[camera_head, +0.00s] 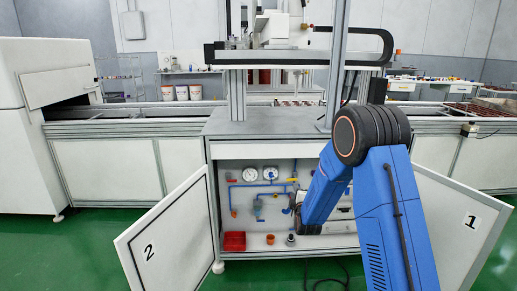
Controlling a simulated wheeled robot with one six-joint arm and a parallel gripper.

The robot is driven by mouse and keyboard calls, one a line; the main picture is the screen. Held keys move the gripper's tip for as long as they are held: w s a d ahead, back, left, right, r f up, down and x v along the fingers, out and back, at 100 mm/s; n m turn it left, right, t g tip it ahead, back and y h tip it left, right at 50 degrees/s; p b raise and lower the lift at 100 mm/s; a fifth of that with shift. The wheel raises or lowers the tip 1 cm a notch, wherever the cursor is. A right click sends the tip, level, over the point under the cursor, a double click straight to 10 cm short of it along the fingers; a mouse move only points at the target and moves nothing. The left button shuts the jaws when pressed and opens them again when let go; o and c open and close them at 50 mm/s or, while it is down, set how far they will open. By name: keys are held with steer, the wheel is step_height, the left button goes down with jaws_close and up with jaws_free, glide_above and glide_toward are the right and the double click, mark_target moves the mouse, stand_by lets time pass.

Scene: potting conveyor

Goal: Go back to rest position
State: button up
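My blue arm with a black joint reaches from the lower right toward the open cabinet below the machine. Its far end (308,222) is low in front of the cabinet opening. The gripper fingers cannot be made out there, so I cannot tell whether they are open, shut or holding something. The cabinet (265,150) has both doors swung open: door 2 (170,240) on the left and door 1 (465,225) on the right, partly behind my arm.
Gauges (250,174) and blue pipes line the cabinet's back. A red bin (234,241), an orange cup (270,239) and a small dark grey part (290,240) sit on its floor. A dark cable (322,277) lies on the green floor. The conveyor (140,108) runs behind.

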steer(key=s+d+r+m+g, duration=0.2)
steer(key=s+r+m+g, duration=0.15)
steer(key=s+r, duration=0.65)
steer(key=s+d+r+m+g, duration=0.3)
steer(key=s+r+m, duration=0.25)
steer(key=s, duration=0.85)
steer(key=s+d+m+g, duration=0.2)
steer(key=s+m, duration=0.1)
steer(key=s, duration=1.5)
steer(key=s+d+m+g, duration=0.2)
steer(key=s+m+g, duration=0.1)
steer(key=s, duration=1.5)
steer(key=shift+s+m, duration=0.25)
steer(key=shift+m, duration=0.45)
